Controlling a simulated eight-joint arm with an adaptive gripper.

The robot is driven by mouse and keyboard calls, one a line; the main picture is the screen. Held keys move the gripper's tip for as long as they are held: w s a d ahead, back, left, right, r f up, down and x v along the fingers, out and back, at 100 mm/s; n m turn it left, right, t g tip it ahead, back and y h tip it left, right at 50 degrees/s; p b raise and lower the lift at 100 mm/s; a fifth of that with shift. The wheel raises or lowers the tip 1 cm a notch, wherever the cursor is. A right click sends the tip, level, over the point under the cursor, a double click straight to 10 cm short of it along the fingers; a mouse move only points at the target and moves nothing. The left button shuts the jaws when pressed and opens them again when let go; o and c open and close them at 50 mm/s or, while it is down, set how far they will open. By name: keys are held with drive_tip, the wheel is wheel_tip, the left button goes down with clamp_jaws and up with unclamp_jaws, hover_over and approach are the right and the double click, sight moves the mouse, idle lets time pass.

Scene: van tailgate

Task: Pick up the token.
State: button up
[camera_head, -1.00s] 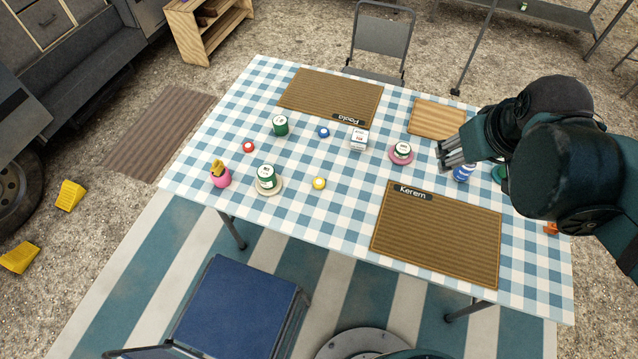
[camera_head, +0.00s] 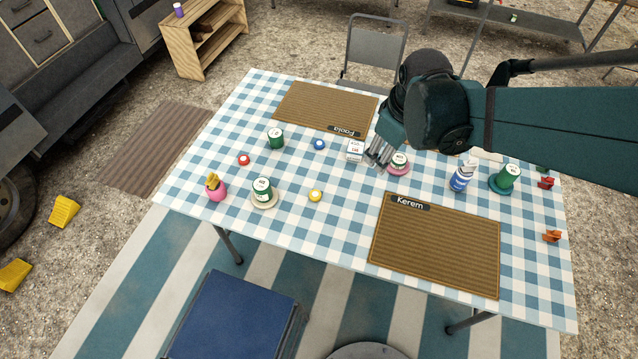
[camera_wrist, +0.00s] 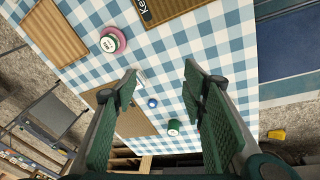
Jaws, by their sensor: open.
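Three small round tokens lie on the checked table (camera_head: 270,245) in the head view: a red one (camera_head: 244,160) at left, a blue one (camera_head: 319,145) near the middle, and a yellow one (camera_head: 315,195) nearer the front edge. The blue token also shows in the wrist view (camera_wrist: 152,103), beyond and between my fingers. My gripper (camera_head: 378,158) is open and empty, above the table between the white box and the pink saucer, to the right of all three tokens. Its two fingers (camera_wrist: 160,72) stand wide apart in the wrist view. The yellow token is not seen there.
A white box (camera_head: 355,151) and a pink saucer (camera_head: 399,169) with a small can flank my gripper. Green cans (camera_head: 276,139), a pink pot (camera_head: 216,189) and a blue-white bottle (camera_head: 461,179) stand around. Two woven mats (camera_head: 440,245) lie flat. Table space around the yellow token is clear.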

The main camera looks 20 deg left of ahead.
drive_tip(key=a+f+n+g, duration=0.1)
drive_tip(key=a+f+n, duration=0.3)
drive_tip(key=a+f, duration=0.45)
drive_tip(key=n+g+h+b, duration=0.1)
drive_tip(key=n+g, duration=0.1)
drive_tip(key=n, duration=0.2)
hover_over(315, 194)
drive_tip(key=shift+f, duration=4.5)
drive_tip(key=shift+w, duration=0.1)
drive_tip(key=shift+f+b, duration=0.4)
drive_tip(key=shift+f, duration=0.9)
drive_tip(key=shift+f+b, duration=0.85)
drive_tip(key=shift+f, duration=1.8)
